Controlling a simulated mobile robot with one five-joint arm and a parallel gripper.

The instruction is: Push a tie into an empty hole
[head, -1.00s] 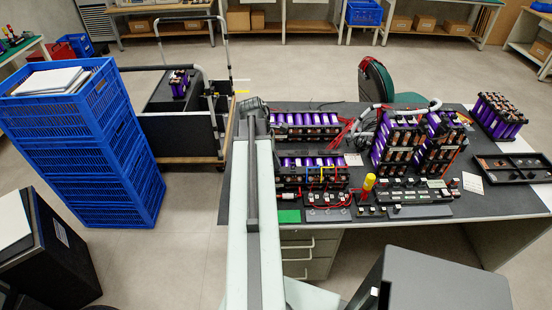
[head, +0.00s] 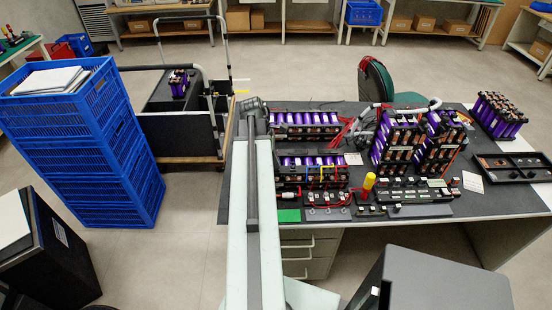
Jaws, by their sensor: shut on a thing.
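My pale arm reaches forward over the left part of the dark workbench (head: 460,205). Its grey far joint is above the bench's left edge. My gripper is hidden behind the arm, so neither its jaws nor anything in them shows. A purple-celled battery pack (head: 308,161) lies just right of the arm, with narrow yellow and blue strips on its front side. A second pack (head: 312,118) lies behind it. The ties and holes are too small to tell apart with certainty.
Two tall packs (head: 395,150) stand mid-bench with red wires and a grey hose behind. A yellow-topped post (head: 369,181) and terminal blocks (head: 415,191) are in front. A black tray (head: 515,167) lies at right. Blue crates (head: 80,140) stand at left.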

